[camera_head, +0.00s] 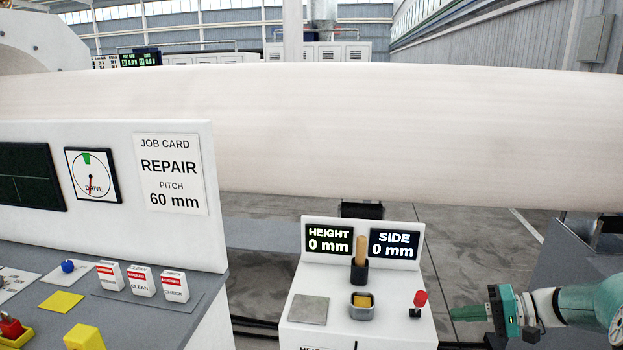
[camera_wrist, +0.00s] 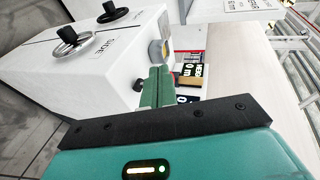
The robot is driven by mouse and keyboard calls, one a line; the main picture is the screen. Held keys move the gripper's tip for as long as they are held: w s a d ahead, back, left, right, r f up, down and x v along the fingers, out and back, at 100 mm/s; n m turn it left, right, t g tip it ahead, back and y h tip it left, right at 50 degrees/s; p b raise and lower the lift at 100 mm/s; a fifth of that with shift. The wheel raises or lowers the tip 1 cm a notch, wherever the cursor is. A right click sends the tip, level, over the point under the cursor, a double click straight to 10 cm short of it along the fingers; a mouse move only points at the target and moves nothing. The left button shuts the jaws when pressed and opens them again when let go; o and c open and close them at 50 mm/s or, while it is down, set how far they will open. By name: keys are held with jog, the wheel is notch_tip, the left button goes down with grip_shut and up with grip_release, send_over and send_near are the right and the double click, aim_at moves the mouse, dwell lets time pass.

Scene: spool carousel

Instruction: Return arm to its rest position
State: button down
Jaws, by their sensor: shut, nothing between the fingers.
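My gripper (camera_head: 468,313) is at the lower right of the head view, held out to the left, just right of the white control pedestal (camera_head: 305,338). Its green fingers are together with nothing between them. They also show in the wrist view (camera_wrist: 156,86), pointing toward the pedestal's top, which appears tilted there. My teal and white arm reaches in from the right edge. I cannot tell whether the fingers touch the pedestal, but they look apart from it in the head view.
The pedestal bears a red-knobbed lever (camera_head: 420,299), a wooden-handled tool (camera_head: 361,255) upright in a dark holder, and a HEIGHT display (camera_head: 328,244) reading 0 mm. A large white cylinder (camera_head: 400,135) spans behind. A console (camera_head: 215,300) stands left. Floor shows between them.

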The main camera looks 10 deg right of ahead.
jog(key=s+a+r+n+g+h, duration=0.1)
jog(key=s+a+r+g+h, duration=0.15)
jog(key=a, duration=0.65)
jog(key=s+a+r+n+g+h, duration=0.15)
jog(key=s+a+h, duration=0.25)
jog(key=a, duration=0.5)
jog(key=s+a+r+n+t+h, duration=0.2)
jog(key=s+a+h, duration=0.4)
jog(key=s, duration=0.6)
jog(key=shift+s+a+r+t, duration=0.25)
jog(key=shift+a+r+t, duration=0.25)
jog(key=shift+t, duration=0.1)
